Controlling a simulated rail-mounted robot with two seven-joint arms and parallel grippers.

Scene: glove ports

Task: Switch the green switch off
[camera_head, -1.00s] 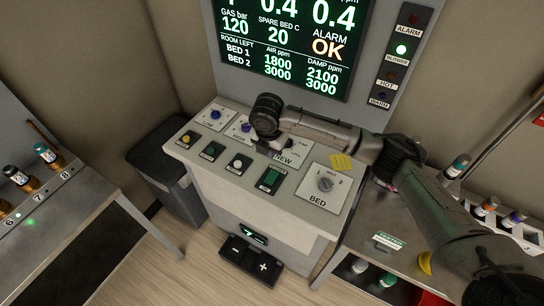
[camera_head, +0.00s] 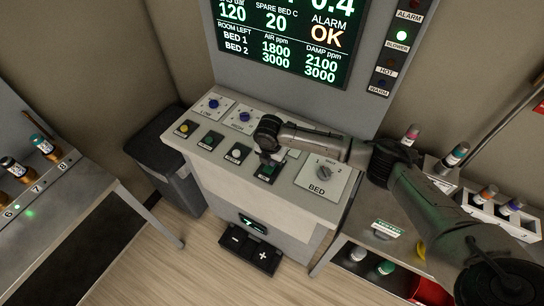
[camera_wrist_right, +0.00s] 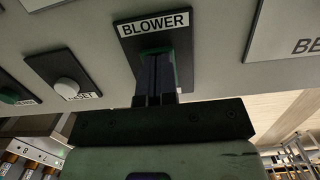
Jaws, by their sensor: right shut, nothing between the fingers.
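The green switch (camera_head: 268,172) sits in a black plate on the front row of the sloping console, partly covered by my right gripper. In the right wrist view the plate reads BLOWER, and green edges of the switch (camera_wrist_right: 157,50) show around the fingertips. My right gripper (camera_head: 266,161) is shut and empty, with its fingertips at the switch; it also shows in the right wrist view (camera_wrist_right: 156,68). I cannot tell whether it touches the switch or which way the switch is tipped. The blower lamp (camera_head: 395,41) glows green. My left gripper is not in view.
Beside the switch are a white button (camera_head: 237,154) and the BED knob (camera_head: 323,173). Other buttons and blue knobs fill the console (camera_head: 205,160). The display (camera_head: 285,45) stands behind. Benches with bottles flank it, and a two-pad pedal (camera_head: 249,252) lies on the floor.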

